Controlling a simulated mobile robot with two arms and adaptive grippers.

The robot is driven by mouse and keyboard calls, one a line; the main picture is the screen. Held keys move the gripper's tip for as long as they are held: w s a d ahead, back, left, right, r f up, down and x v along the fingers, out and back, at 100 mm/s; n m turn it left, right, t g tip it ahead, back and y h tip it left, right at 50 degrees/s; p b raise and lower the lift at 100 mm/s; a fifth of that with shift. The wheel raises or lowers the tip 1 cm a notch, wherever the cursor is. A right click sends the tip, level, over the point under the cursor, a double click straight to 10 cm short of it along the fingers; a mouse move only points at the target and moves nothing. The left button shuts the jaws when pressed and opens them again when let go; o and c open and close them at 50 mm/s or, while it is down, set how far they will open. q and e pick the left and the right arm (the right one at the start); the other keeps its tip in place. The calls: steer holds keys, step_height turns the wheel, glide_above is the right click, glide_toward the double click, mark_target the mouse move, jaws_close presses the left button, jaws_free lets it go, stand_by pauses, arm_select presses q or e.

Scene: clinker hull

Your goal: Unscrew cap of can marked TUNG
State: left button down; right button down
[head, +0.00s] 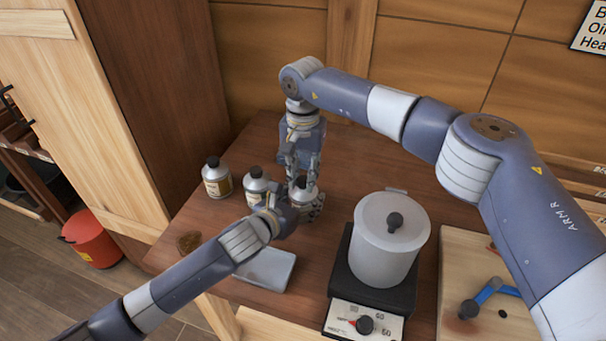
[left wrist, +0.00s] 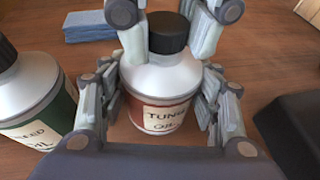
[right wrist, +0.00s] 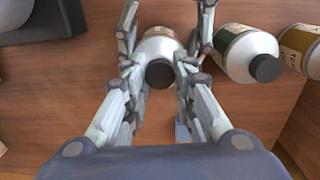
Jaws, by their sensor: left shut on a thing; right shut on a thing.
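The TUNG can (left wrist: 160,112) is silver with a red-edged cream label and a dark cap (left wrist: 168,33), upright on the wooden bench. In the head view it (head: 303,196) is partly hidden between my two grippers. My left gripper (head: 290,207) reaches in from the front left and is shut on the can's body. My right gripper (head: 303,183) comes from behind and is shut around the upper part of the same can. The cap is seated on the can's neck.
Two similar capped cans, one near (head: 255,183) and one farther left (head: 215,178), stand left of the TUNG can. A grey-blue folded cloth (head: 266,270) lies in front. A pot (head: 388,245) on a dial hotplate (head: 350,318) stands to the right.

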mark_target(303, 179)
arm_select(q)
steer(key=shift+f, duration=0.2)
arm_select(e)
steer(key=shift+r, duration=0.15)
steer(key=shift+r, duration=0.9)
steer(key=shift+r, duration=0.1)
steer(key=shift+r, duration=1.95)
arm_select(q)
steer(key=c, duration=0.5)
jaws_free()
steer(key=shift+o, duration=0.2)
steer(key=shift+r, duration=0.1)
steer(key=shift+r, duration=0.1)
